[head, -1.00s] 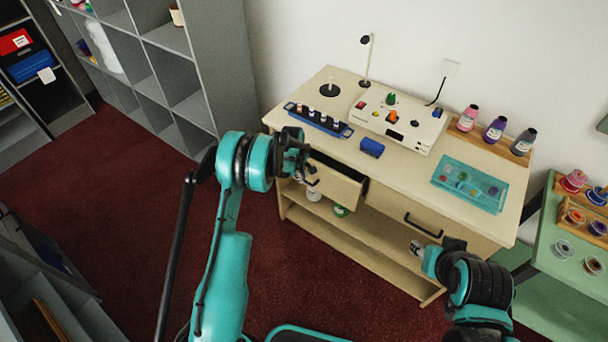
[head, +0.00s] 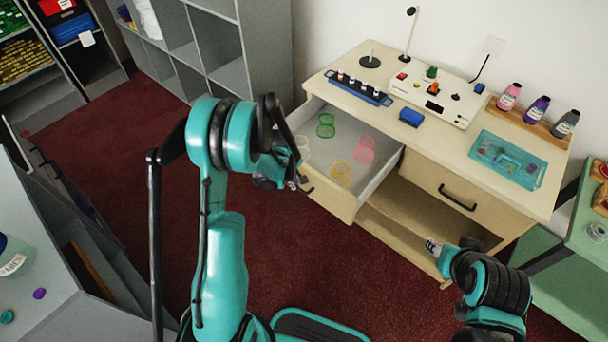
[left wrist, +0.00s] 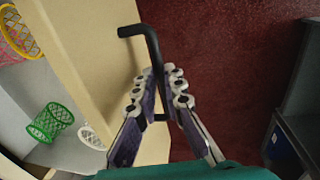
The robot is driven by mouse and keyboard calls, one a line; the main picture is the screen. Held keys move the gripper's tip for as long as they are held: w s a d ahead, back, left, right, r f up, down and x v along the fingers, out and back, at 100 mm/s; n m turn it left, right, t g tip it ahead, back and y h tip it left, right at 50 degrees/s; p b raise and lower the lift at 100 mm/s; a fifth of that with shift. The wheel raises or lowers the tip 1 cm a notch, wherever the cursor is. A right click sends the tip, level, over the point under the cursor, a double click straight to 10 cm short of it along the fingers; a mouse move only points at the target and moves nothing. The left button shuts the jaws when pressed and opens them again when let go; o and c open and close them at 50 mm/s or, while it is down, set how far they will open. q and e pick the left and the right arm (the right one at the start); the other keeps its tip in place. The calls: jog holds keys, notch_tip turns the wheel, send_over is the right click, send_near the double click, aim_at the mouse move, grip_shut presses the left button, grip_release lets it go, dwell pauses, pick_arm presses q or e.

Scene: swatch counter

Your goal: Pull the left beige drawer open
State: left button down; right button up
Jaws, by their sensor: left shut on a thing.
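The left beige drawer (head: 328,197) is pulled well out of the desk (head: 440,138). Inside it lie mesh baskets: a green one (head: 325,125), a pink one (head: 365,149), a yellow one (head: 341,173) and a pale one partly behind my arm. My left gripper (head: 300,182) is at the drawer's front. In the left wrist view, my left gripper (left wrist: 161,95) is shut on the drawer's black bar handle (left wrist: 151,50), with a finger on either side. My right gripper (head: 433,247) hangs in front of the desk's lower shelf, apart from everything; its fingers are too small to judge.
The right drawer (head: 440,188) is shut. On the desk top are a control box (head: 437,97), a blue block (head: 411,117), a teal tray (head: 507,160) and bottles (head: 537,112). Grey shelving (head: 205,45) stands behind left. Red floor is clear before the desk.

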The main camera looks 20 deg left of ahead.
pick_arm(q)
jog(key=shift+s+a, duration=0.25)
jog(key=shift+s, duration=0.4)
jog(key=shift+s+a, duration=0.25)
jog(key=shift+s, duration=0.35)
jog(key=c, duration=1.6)
grip_release()
notch_tip(320, 180, up, 12)
jog(key=s, duration=0.2)
jog(key=shift+a, duration=0.4)
jog(key=shift+f, duration=0.1)
